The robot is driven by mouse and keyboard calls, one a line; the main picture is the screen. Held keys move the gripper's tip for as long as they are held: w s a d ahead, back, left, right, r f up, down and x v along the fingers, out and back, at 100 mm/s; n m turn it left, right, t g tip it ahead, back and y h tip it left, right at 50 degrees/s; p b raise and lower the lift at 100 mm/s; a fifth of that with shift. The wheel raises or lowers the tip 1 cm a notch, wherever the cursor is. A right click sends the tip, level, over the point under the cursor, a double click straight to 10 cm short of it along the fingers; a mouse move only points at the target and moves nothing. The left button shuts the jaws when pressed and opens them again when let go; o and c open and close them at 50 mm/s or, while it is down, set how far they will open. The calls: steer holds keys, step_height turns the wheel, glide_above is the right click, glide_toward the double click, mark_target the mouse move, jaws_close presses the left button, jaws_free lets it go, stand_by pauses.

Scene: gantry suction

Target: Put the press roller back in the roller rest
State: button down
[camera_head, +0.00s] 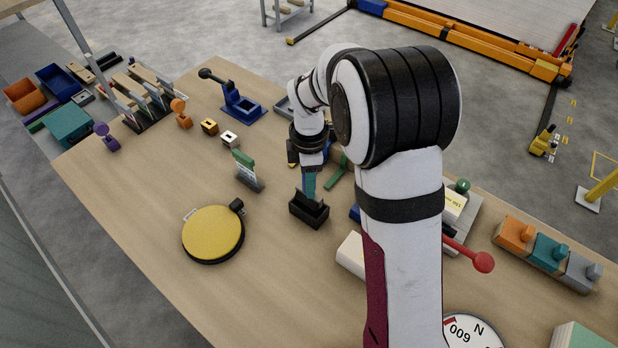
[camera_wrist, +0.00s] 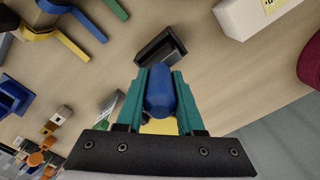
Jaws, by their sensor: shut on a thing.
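My gripper (camera_wrist: 160,84) is shut on a blue, rounded handle, which I take to be the press roller (camera_wrist: 160,95). It sits between the two teal fingers in the wrist view. A black open-topped holder, seemingly the roller rest (camera_wrist: 178,41), lies just beyond the fingertips there. In the head view the roller rest (camera_head: 309,213) stands on the bench, and my gripper (camera_head: 309,188) points down right at its top. The fingers hide most of the roller there, and I cannot tell whether it touches the rest.
A yellow round pad (camera_head: 212,233) lies left of the rest. A black holder with a card (camera_head: 248,176) stands behind it to the left. A white block (camera_head: 350,255) and a red-knobbed lever (camera_head: 483,262) are to the right.

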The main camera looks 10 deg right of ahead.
steer(key=shift+f, duration=2.4)
steer(key=shift+c, duration=2.2)
jaws_free()
step_height(320, 180, up, 16)
steer(key=shift+f, duration=0.15)
steer(key=s+m+y, duration=0.1)
steer(key=s+m, duration=2.2)
steer(key=s, duration=0.4)
steer(key=shift+s+d+y, duration=0.2)
steer(key=shift+d+y, duration=0.2)
